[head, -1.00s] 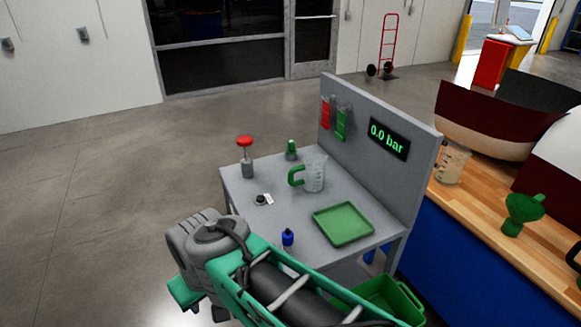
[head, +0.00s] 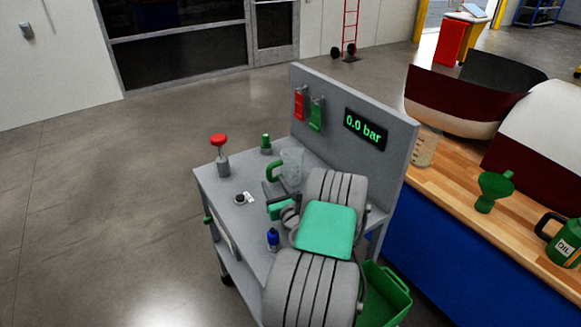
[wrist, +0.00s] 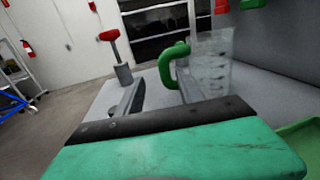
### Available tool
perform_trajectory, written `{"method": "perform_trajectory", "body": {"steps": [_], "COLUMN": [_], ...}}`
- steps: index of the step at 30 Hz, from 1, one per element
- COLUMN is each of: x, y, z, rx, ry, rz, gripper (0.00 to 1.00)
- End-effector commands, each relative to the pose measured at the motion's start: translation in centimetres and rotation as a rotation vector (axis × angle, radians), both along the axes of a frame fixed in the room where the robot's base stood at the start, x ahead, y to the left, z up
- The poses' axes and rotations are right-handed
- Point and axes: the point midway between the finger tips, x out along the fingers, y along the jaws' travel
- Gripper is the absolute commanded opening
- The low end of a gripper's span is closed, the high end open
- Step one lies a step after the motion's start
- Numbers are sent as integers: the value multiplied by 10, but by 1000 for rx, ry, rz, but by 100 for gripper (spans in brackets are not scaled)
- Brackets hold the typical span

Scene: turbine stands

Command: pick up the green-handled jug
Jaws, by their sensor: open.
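The green-handled jug (head: 291,166) is a clear jug standing upright on the grey bench (head: 215,183), with its green handle on the left side. My gripper (head: 272,190) is over the bench, just on the near side of the jug, open and empty. In the wrist view the jug (wrist: 211,65) stands beyond my gripper (wrist: 158,98), right of centre. Its green handle lies close to the right finger in that picture; I cannot tell whether they touch. My arm hides part of the bench and the green tray.
The upright panel (head: 345,95) rises behind the jug. A green bin (head: 388,300) sits low at right.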

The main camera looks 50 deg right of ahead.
Motion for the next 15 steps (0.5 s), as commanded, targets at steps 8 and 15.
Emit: {"method": "perform_trajectory", "body": {"steps": [8, 15], "x": [25, 60], "y": [-22, -41], "z": [2, 0], "rx": [19, 17], "ry": [-20, -19], "rz": [-18, -17], "gripper": [44, 44]}}
